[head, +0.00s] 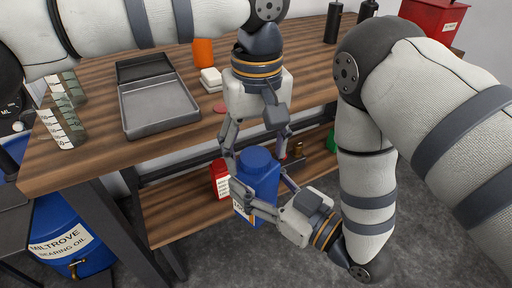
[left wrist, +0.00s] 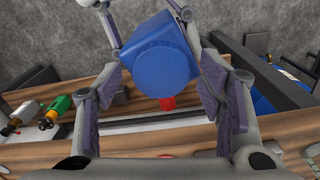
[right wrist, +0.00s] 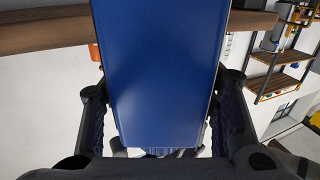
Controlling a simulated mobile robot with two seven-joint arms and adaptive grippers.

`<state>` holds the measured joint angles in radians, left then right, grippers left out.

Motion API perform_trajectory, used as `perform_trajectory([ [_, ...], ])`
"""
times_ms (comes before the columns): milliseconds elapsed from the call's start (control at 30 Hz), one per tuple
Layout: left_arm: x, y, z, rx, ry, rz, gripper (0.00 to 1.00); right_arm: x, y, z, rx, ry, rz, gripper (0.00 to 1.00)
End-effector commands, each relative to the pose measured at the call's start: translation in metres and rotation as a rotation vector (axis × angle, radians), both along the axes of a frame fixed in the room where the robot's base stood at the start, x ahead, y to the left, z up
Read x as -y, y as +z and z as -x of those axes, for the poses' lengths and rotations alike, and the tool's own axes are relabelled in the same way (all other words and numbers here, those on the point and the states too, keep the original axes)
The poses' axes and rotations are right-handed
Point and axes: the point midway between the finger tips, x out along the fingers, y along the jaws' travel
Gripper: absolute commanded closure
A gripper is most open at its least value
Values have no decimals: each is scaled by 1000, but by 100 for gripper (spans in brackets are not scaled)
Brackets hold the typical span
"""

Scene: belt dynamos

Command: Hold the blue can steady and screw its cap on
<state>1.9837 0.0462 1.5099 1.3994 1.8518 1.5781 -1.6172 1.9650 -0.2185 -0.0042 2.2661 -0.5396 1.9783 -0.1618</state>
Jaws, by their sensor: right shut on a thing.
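The blue can (head: 264,183) is upright below the table's front edge, in front of the lower shelf. My right gripper (head: 262,205) is shut on its body from the lower right. In the right wrist view the can's flat blue side (right wrist: 160,70) fills the middle, between the fingers. A darker blue round top, seemingly the cap (head: 257,158), sits at the can's upper end; how tightly it is seated cannot be told. My left gripper (head: 255,155) points down over it, open, fingers spread either side. In the left wrist view the blue top (left wrist: 160,60) shows gaps to both fingers.
The wooden table (head: 95,150) holds a grey tray (head: 160,105), an orange container (head: 204,53), clear graduated beakers (head: 62,115) and a small red disc (head: 220,108). A red bottle (head: 220,180) stands on the lower shelf (head: 165,215) close behind the can. A blue drum (head: 70,240) is at the lower left.

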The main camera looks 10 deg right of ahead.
Motion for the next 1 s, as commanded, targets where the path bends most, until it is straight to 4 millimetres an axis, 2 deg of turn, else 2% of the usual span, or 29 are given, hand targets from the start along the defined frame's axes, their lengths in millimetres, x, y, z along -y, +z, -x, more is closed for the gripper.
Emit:
perform_trajectory([
  [267,0,1,0,1,1,-1,34,0,1,-1,3,-1,-1,100],
  [367,0,10,0,2,3,0,34,0,1,-1,4,-1,0,100],
  [700,1,87,0,3,3,1,34,0,1,-1,4,-2,0,100],
  [833,1,108,1,2,2,-1,34,0,1,-1,4,-2,0,100],
  [1000,1,120,1,0,1,0,34,0,1,-1,3,-2,-1,100],
])
